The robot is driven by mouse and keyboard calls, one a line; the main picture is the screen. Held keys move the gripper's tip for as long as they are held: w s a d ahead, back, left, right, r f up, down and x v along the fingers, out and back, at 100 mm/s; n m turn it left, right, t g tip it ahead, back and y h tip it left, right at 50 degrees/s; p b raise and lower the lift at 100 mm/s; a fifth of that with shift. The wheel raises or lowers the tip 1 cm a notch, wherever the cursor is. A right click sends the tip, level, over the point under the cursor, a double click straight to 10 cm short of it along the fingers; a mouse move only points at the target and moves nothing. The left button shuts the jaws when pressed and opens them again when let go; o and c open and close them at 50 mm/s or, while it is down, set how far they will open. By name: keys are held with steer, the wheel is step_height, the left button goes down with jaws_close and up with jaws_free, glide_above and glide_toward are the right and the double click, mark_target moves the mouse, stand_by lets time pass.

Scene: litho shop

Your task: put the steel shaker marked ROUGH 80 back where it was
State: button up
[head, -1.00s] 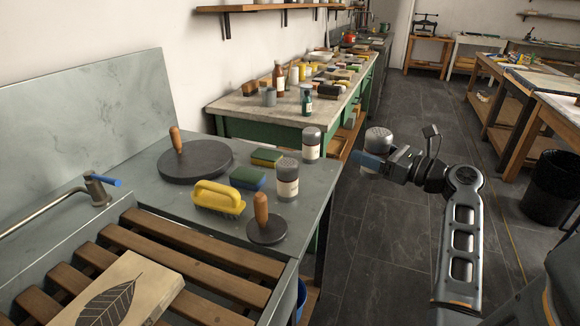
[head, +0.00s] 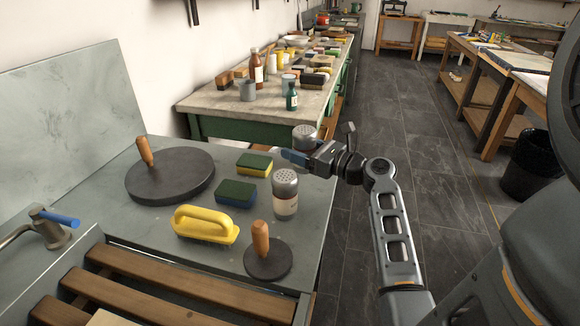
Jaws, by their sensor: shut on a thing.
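My gripper (head: 305,158) is shut on a steel shaker (head: 305,133) with a perforated domed lid. It holds the shaker upright beside the far right part of the grey counter; the fingers cover much of its body. I cannot tell whether its base touches the counter. Another steel shaker (head: 285,196) with a pale label stands on the counter, nearer to me and to the left. No label is readable, so I cannot confirm which shaker is marked ROUGH 80. A further standing shaker seen earlier is now hidden, apparently behind the held one and my gripper.
On the counter (head: 130,232) are a large dark disc with a wooden handle (head: 168,178), two sponges (head: 235,193), a yellow brush (head: 205,224) and a small wooden-handled disc (head: 268,258). A green bench (head: 220,108) with bottles stands behind. Open floor lies right.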

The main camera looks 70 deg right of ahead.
steer(key=shift+w+a+f, duration=0.2)
steer(key=shift+w+f, duration=0.2)
steer(key=shift+w, duration=0.2)
steer(key=shift+w+a+f, duration=0.15)
steer(key=shift+w+f, duration=0.2)
steer(key=shift+w, duration=0.2)
steer(key=shift+f+b, duration=0.3)
steer(key=shift+f, duration=1.65)
steer(key=o, duration=1.2)
steer(key=shift+f, duration=0.15)
steer(key=shift+c, duration=0.2)
steer(key=shift+s, duration=0.1)
steer(key=v, duration=1.2)
steer(key=shift+b, duration=0.3)
